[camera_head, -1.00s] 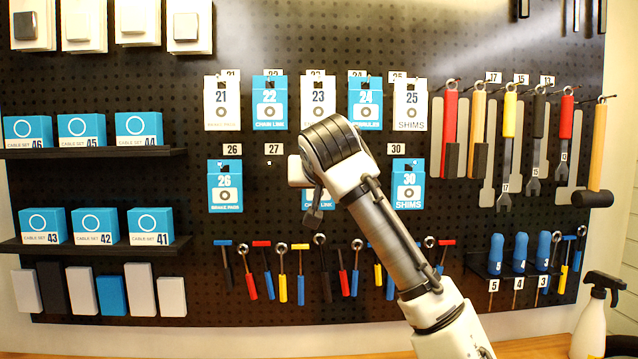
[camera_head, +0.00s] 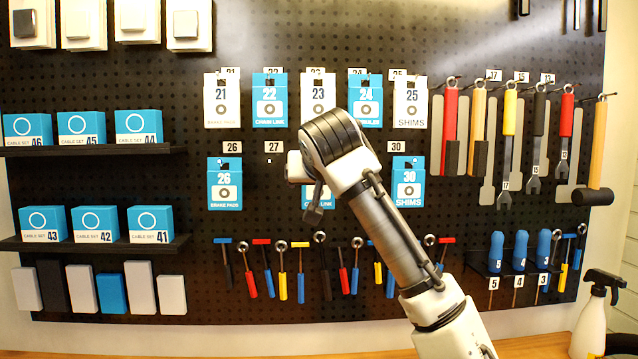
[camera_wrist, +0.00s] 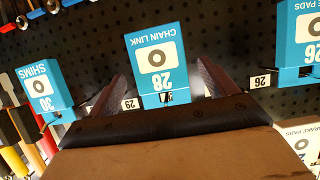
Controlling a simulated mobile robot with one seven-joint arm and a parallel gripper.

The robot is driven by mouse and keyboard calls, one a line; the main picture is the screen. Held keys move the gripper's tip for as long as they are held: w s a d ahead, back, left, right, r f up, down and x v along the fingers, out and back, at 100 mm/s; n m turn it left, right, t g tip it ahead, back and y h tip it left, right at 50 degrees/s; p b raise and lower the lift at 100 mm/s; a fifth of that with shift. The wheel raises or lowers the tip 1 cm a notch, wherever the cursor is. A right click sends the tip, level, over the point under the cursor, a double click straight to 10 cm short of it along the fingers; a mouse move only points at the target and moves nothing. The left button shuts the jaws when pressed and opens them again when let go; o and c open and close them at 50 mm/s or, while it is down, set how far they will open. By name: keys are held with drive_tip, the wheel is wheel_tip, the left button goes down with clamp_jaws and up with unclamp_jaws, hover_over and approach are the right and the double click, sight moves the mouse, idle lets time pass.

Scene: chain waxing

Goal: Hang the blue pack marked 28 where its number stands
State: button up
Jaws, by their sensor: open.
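The blue pack marked 28, CHAIN LINK (camera_wrist: 155,55), shows upside down in the wrist view, between the two fingers of my gripper (camera_wrist: 162,90). The gripper is open, with a gap on each side of the pack. A small hook shows at the pack's number end. In the head view only the lower part of this pack (camera_head: 312,202) shows below my arm, in the pegboard column under pack 23 (camera_head: 318,90). It appears to hang on the board.
Pack 30 (camera_head: 408,185) and pack 26 (camera_head: 224,188) hang on either side. The place under the label 27 (camera_head: 273,146) is empty. Small tools (camera_head: 300,270) hang below.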

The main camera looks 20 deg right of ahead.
drive_tip(key=b+v, duration=0.3)
drive_tip(key=v, duration=1)
drive_tip(key=shift+b, duration=0.4)
drive_tip(key=shift+s, duration=0.2)
